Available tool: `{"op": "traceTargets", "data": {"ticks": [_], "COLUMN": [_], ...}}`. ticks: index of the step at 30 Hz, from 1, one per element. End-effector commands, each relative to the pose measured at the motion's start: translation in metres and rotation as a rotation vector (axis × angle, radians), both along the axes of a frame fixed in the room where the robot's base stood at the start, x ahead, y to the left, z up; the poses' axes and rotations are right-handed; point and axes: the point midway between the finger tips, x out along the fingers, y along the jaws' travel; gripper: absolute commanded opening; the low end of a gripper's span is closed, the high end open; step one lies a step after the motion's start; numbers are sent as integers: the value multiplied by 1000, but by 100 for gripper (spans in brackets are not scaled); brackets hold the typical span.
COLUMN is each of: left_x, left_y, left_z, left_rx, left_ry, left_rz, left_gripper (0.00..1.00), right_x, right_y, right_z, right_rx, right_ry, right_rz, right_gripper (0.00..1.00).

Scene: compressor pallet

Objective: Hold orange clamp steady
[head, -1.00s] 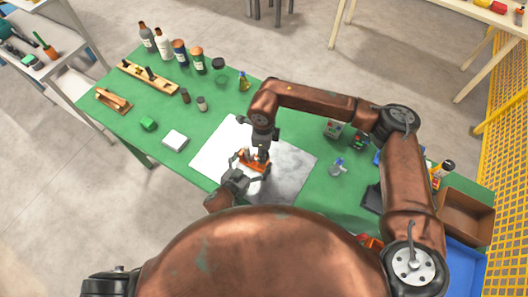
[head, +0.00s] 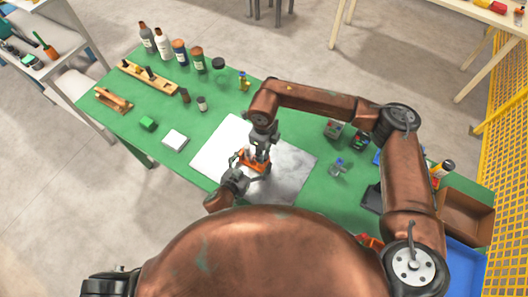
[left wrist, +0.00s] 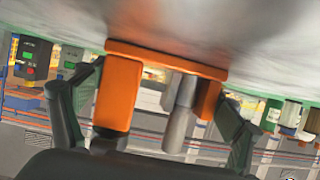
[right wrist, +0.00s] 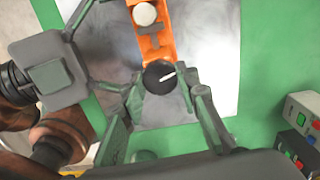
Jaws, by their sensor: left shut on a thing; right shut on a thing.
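The orange clamp (head: 256,167) is low over the white-grey sheet in the head view. In the left wrist view the clamp (left wrist: 118,92) shows an orange frame and a grey cylindrical screw, between the fingers of my left gripper (left wrist: 165,95). My left gripper (head: 238,176) is shut on the clamp from its left side. My right gripper (head: 260,149) points down over the clamp. In the right wrist view its fingers close around a dark round knob (right wrist: 160,78) with a white mark, at the end of the orange frame (right wrist: 152,40). The exact finger contact is partly hidden.
The sheet (head: 222,148) lies on the green table (head: 295,195). A green block (head: 148,123) and a white block (head: 175,139) lie left. A brown bin (head: 465,218) is right.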

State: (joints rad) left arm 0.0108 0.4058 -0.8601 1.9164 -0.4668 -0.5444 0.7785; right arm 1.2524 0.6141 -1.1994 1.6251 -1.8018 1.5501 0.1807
Motion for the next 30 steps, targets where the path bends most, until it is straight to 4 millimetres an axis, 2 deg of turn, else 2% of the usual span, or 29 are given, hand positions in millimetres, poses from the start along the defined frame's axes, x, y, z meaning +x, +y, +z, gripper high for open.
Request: {"op": "traceTargets", "data": {"ticks": [12,30], "left_x": [1,1], "left_y": [1,1], "left_z": [0,-1], "left_rx": [0,0], "left_ry": [1,2], "left_rz": [2,3], "left_gripper": [45,45], "right_x": [-1,-2], "right_y": [1,1], "right_z": [1,1], "right_rx": [1,1], "right_ry": [3,4], "right_rz": [-238,-294], "right_gripper": [5,5]}}
